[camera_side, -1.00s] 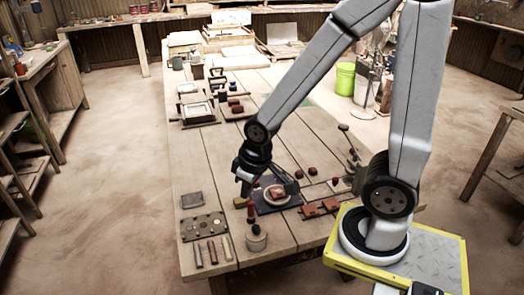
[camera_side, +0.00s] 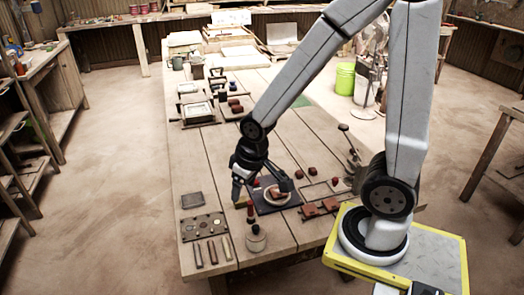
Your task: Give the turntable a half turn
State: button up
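My gripper (camera_side: 262,192) points down over the turntable's left part. Its fingers are spread wide, one left of the disc and one over its right part near the block. Nothing shows held between them. Whether a finger touches the disc or block I cannot tell. The gripper hides part of the disc's back.
A red-handled tool (camera_side: 250,212) and a round pale pot (camera_side: 256,240) stand just in front. A tray with round pieces (camera_side: 203,227) and several sticks lie front left. Reddish blocks (camera_side: 320,208) lie to the right.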

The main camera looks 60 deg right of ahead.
jog(key=w+d+f+m, duration=0.2)
jog(key=w+d+m, duration=0.4)
jog(key=w+d, duration=0.15)
jog(key=m+g, duration=0.3)
jog(key=m, duration=1.4)
send_over(281, 171)
jog(key=f, duration=1.5)
jog(key=shift+a+f, duration=0.2)
jog(key=shift+a, duration=0.05)
jog(key=shift+s+d+f, duration=0.1)
jog(key=shift+d+f, duration=0.1)
jog(key=shift+d, duration=0.05)
jog(key=shift+f, duration=0.15)
jog(key=shift+f, duration=3.7)
